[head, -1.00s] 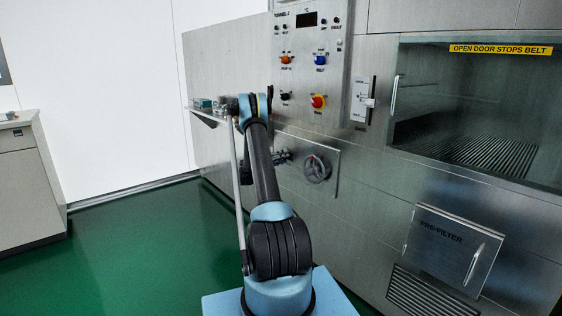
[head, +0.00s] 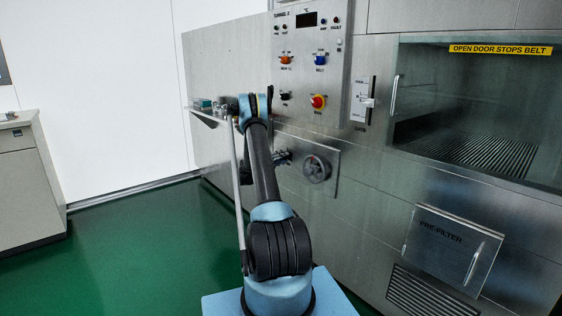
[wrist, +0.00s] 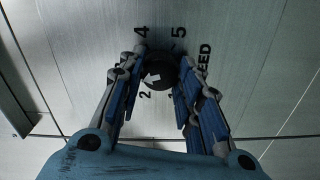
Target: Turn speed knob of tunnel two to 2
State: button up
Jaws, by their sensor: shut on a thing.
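In the wrist view, my gripper (wrist: 160,72) is shut on a round black speed knob (wrist: 160,74), with one blue-lined finger on each side. The knob has a white mark on its lower left face, towards the 2; I cannot tell its exact alignment. Printed numbers 4, 5, 2 and 1 and part of the word SPEED (wrist: 204,58) stand around it on brushed metal. The left finger covers where a 3 might be. The tunnel 2 control panel (head: 337,50) stands above and right of my wrist.
The panel has an orange knob (head: 285,60), a blue knob (head: 320,60) and a red knob (head: 318,101). A handwheel (head: 317,169) and a lever switch (head: 367,102) are on the machine face. A small shelf (head: 208,117) lies left of my wrist. Green floor is clear at left.

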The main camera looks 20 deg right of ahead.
jog(key=shift+d+f+n, duration=0.1)
jog(key=shift+d+n, duration=0.05)
jog(key=shift+n, duration=3.95)
jog(key=o, duration=1.1)
jog(key=shift+f, duration=0.1)
jog(key=v, duration=1.2)
